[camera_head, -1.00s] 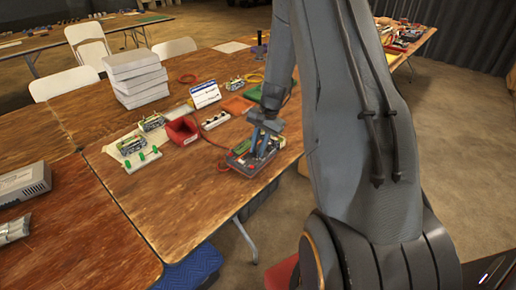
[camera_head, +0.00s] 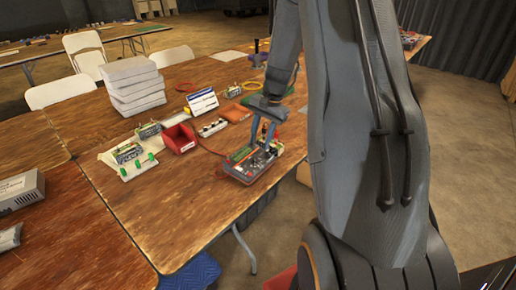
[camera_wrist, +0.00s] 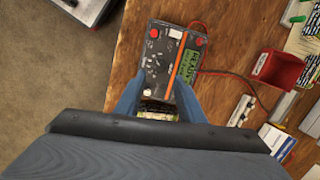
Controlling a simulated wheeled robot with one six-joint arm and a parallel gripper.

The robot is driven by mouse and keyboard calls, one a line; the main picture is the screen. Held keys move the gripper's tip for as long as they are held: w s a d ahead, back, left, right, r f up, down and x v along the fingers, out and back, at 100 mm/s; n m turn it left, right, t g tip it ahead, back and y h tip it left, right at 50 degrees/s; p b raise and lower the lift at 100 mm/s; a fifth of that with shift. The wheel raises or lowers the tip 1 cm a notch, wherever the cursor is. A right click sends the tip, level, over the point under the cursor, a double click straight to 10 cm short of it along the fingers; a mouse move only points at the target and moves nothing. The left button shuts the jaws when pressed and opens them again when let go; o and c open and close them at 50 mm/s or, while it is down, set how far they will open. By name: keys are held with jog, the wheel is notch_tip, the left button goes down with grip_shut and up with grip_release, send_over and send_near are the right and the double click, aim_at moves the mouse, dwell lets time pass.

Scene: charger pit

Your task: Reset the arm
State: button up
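My gripper (camera_head: 264,138) is over the grey tester box with its two fingers spread apart. In the wrist view, the open fingers of my gripper (camera_wrist: 158,100) reach toward the box's near end, with a small yellowish item (camera_wrist: 157,112) between them; I cannot tell whether it is touched or held. The tester box (camera_head: 251,166) lies near the table's right edge. In the wrist view, the tester box (camera_wrist: 160,60) shows a green display, an orange stripe, knobs and a red button.
A red bin (camera_head: 180,139) and a board with green pegs (camera_head: 138,167) stand left of the box. A red cable runs to the box. White stacked boxes (camera_head: 133,86) stand farther back. The front of the wooden table (camera_head: 150,225) is clear.

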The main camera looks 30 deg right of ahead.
jog(key=shift+r, duration=0.3)
